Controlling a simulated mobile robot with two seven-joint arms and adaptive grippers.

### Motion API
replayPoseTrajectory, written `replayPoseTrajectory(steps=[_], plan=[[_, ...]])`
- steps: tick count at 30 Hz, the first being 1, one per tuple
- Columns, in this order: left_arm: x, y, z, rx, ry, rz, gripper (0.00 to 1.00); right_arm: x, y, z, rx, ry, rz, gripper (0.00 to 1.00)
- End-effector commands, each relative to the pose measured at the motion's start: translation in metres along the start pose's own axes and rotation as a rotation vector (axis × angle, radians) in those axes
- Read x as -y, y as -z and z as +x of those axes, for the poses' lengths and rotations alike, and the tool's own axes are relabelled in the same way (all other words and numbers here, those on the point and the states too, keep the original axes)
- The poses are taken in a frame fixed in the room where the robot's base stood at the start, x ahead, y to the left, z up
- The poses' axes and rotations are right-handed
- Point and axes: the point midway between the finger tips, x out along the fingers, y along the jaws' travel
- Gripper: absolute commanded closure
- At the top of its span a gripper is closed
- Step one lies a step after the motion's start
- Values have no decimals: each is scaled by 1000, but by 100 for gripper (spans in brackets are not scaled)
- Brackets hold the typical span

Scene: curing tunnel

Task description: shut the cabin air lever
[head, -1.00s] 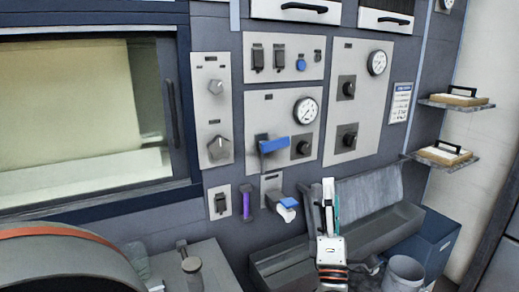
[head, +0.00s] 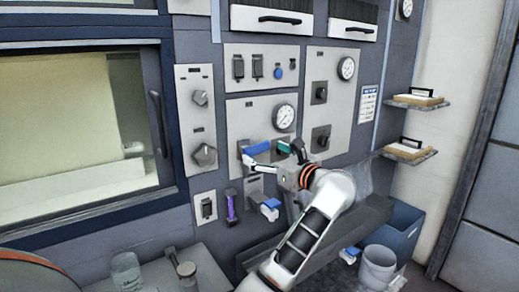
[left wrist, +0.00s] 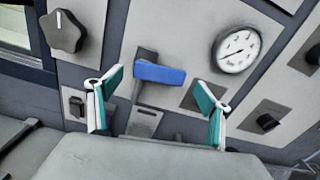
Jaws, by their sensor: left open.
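A lever with a blue handle (head: 257,147) is mounted on the light panel, left of and below the round gauge; its label is too small to read. In the left wrist view the blue handle (left wrist: 158,74) points sideways to the right from its grey mount. My left gripper (head: 270,156) is open in front of this lever. In the left wrist view its teal-padded fingers (left wrist: 158,88) stand apart on either side of the handle, with no clear contact visible. My left forearm hides part of the panel's lower area. My right gripper is not in view.
A second blue-handled lever (head: 269,207) and a purple handle (head: 232,207) sit lower on the wall. A black knob (head: 320,138) and a gauge (head: 284,117) are near the gripper. A grey bucket (head: 377,268) and a blue bin (head: 402,228) stand at lower right.

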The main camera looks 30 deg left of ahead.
Motion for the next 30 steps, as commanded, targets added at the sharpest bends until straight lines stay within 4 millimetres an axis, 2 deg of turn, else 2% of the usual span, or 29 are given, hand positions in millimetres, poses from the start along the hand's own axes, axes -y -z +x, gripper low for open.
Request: replayPoseTrajectory(steps=[3, 6, 17, 23, 24, 30], plan=[[0, -2, 16, 4, -1, 2, 22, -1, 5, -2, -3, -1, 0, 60], [0, -2, 25, 3, 0, 2, 22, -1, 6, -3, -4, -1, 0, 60], [0, 0, 30, 2, 0, 1, 22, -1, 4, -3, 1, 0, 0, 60], [0, 0, 30, 2, 0, 1, 73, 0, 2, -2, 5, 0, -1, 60], [0, 0, 30, 2, 0, 1, 77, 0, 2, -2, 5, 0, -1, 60], [0, 5, 29, -3, 1, 78, 77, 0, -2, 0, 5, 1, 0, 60]])
